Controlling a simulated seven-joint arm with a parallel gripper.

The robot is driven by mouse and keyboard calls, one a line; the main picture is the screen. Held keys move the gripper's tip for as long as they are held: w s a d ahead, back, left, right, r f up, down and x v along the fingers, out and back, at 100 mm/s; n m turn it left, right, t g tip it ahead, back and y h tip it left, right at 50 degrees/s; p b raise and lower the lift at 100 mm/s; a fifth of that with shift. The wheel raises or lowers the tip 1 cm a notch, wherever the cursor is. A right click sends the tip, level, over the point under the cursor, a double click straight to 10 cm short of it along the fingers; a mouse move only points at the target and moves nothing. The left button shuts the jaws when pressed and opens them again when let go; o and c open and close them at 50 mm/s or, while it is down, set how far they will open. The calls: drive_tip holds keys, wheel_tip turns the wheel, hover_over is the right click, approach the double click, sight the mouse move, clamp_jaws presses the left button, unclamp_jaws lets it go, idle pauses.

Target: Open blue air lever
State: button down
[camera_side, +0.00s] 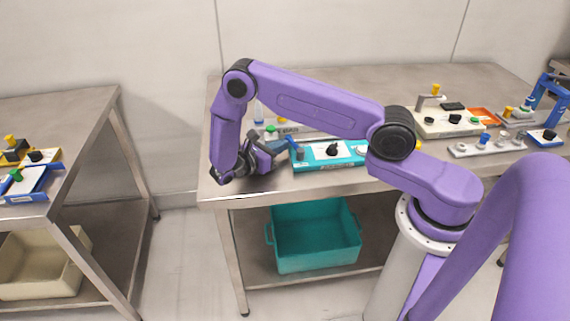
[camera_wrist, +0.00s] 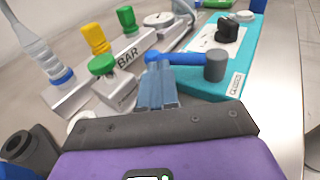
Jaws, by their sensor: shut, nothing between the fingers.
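The blue air lever (camera_wrist: 185,57) is a short blue bar with a grey cylindrical end, beside the teal unit's near end in the wrist view. In the side view the lever (camera_side: 298,149) is small and partly hidden by my gripper. My gripper (camera_wrist: 158,70) is shut and empty, its blue-grey fingers pointing at the lever's left end. The fingertips overlap that end in the picture; I cannot tell whether they touch it. The teal unit (camera_wrist: 243,62) has a white top plate and a black knob (camera_wrist: 229,30). My gripper (camera_side: 280,147) is left of this unit in the side view.
A grey block with "BAR" lettering (camera_wrist: 127,57), yellow and green knobs and a gauge (camera_wrist: 159,19) stands left of the lever. A clear bottle-like part (camera_wrist: 38,42) is farther left. The table's edge runs along the right. A teal bin (camera_side: 315,238) sits below.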

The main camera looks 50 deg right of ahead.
drive_tip(key=shift+d, duration=1.1)
drive_tip(key=w+a, duration=0.1)
drive_tip(key=a, duration=0.4)
drive_tip(key=w+a+r, duration=0.1)
drive_tip(key=a, duration=0.5)
drive_tip(key=a+r, duration=0.1)
drive_tip(key=a, duration=0.5)
drive_tip(key=shift+w, duration=0.4)
drive_tip(key=shift+a, duration=0.1)
